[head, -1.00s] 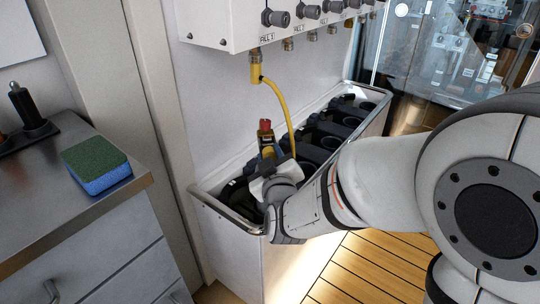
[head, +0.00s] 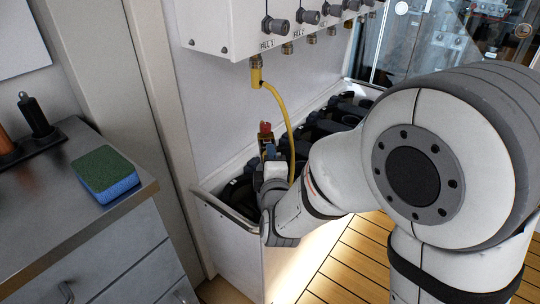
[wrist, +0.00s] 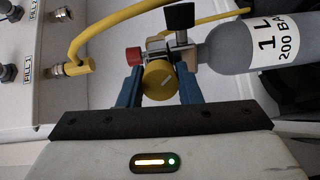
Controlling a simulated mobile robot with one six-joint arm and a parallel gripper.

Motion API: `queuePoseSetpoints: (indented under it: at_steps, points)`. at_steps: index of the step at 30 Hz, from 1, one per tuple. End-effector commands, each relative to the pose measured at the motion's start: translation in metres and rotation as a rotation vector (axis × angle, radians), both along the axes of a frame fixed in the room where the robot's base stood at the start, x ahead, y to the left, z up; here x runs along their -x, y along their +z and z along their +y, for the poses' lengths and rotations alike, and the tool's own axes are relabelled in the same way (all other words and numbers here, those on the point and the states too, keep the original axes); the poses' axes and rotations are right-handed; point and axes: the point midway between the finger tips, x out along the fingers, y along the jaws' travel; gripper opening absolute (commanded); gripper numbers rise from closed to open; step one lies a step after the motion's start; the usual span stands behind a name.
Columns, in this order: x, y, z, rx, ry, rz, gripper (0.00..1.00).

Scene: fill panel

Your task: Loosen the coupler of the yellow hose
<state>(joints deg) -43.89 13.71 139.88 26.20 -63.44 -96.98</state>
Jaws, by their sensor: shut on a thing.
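The yellow hose (head: 284,104) hangs from a brass fitting under the FILL 1 port and curves down behind my gripper; it also shows in the wrist view (wrist: 92,35). In the wrist view, a round yellow coupler (wrist: 158,82) with a pale mark sits at the valve of a grey cylinder (wrist: 240,47) marked 1 L, 200 BAR. My gripper (wrist: 159,88) has its blue fingers shut on the sides of this coupler. The valve has a red end (wrist: 133,55) and a black knob (wrist: 180,16). In the head view my gripper (head: 269,154) partly hides the coupler.
The white fill panel (head: 225,28) with several knobs and ports hangs above. A railed bin (head: 224,207) with dark slots stands below it. A steel counter (head: 60,205) with a green-blue sponge (head: 105,174) is at the left.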

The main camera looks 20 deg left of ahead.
Motion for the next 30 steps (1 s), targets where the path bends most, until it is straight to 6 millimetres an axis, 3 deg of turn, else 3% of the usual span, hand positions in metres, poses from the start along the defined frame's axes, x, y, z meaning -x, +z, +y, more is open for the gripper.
queuePoseSetpoints:
  at_steps: [30]
  points:
    - [-0.0002, 0.0014, -0.0003, 0.893, 0.001, -0.364, 0.08]
